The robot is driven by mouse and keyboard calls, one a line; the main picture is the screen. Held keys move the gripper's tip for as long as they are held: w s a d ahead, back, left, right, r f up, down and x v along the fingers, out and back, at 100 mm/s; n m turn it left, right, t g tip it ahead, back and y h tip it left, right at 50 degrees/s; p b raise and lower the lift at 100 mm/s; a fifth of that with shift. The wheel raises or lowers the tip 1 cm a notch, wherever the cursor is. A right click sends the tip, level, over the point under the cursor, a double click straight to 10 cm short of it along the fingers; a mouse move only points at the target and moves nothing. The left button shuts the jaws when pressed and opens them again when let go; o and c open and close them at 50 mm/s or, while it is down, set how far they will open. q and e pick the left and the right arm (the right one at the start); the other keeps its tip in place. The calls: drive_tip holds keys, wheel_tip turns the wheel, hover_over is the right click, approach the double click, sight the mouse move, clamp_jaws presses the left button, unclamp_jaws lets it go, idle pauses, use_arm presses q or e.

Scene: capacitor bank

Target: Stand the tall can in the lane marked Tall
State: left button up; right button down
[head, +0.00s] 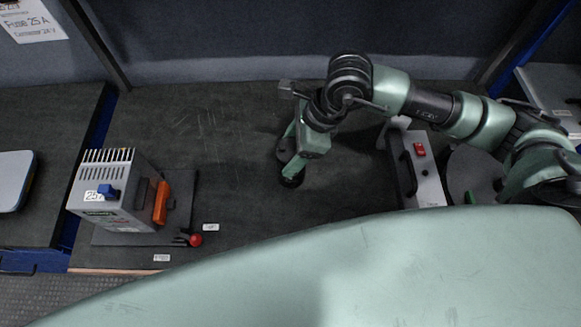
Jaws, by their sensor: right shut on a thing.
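My right gripper (291,166) hangs low over the middle of the dark worktop (225,165), its arm coming in from the right. It is shut on a dark thing that its own fingers and wrist mostly hide. I cannot tell whether this is the tall can, or whether it touches the worktop. No other tall can shows. My left gripper is out of view.
At the left stands a grey finned unit (107,208) with a blue part and an orange handle (160,203). A red-knobbed lever (195,240) sits at its base. A grey box with a red switch (419,150) stands at the right. The worktop between is clear.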

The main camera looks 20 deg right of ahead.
wheel_tip(320, 180, down, 9)
drive_tip(key=shift+a+p, duration=0.1)
drive_tip(key=shift+p, duration=0.55)
drive_tip(key=shift+f, duration=0.2)
drive_tip(key=shift+c, duration=1.8)
unclamp_jaws()
